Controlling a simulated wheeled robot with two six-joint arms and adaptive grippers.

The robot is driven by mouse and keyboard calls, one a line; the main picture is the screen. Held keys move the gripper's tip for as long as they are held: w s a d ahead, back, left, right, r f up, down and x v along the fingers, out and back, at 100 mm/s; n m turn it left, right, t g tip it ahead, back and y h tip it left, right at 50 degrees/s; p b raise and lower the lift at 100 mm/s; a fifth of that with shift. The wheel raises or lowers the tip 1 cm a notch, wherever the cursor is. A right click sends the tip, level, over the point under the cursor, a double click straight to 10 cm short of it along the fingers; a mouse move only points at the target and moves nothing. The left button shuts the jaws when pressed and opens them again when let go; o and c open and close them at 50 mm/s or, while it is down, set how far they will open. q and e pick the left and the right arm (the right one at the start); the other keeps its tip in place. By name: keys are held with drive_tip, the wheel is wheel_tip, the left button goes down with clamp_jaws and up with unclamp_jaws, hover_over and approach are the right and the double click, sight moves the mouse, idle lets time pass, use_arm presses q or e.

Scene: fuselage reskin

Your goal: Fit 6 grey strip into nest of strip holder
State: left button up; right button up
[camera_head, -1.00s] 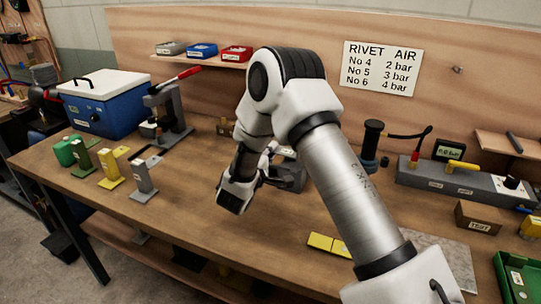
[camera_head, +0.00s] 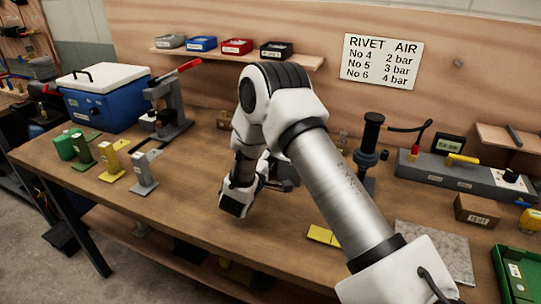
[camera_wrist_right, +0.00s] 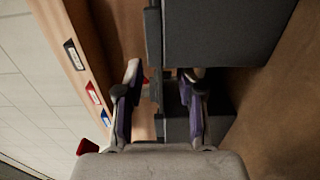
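My right gripper (camera_wrist_right: 162,82) shows in the right wrist view with its two fingers apart, a dark grey block (camera_wrist_right: 225,35) just beyond them. No strip is clearly held between the fingers. In the head view my right arm hides most of this gripper and part of a dark grey item (camera_head: 288,172) behind it. A grey labelled stand (camera_head: 143,174) is upright at the left of the bench, beside a yellow stand (camera_head: 112,162) and a green stand (camera_head: 84,154). I cannot tell which thing is the grey strip or its nest. My left gripper is not in view.
A blue cool box (camera_head: 104,105) and a red-handled press (camera_head: 172,118) stand at the back left. A yellow piece (camera_head: 322,235) lies near the front edge, with a grey plate (camera_head: 440,248) and green tray (camera_head: 518,272) rightward.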

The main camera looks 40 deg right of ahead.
drive_tip(key=shift+r, duration=0.1)
drive_tip(key=shift+r+p, duration=0.45)
drive_tip(key=shift+p, duration=0.1)
drive_tip(key=b+v, duration=0.3)
drive_tip(key=v, duration=0.8)
drive_tip(key=shift+a+f, duration=0.2)
drive_tip(key=shift+s+a, duration=0.2)
drive_tip(key=shift+a, duration=0.1)
drive_tip(key=shift+r, duration=0.1)
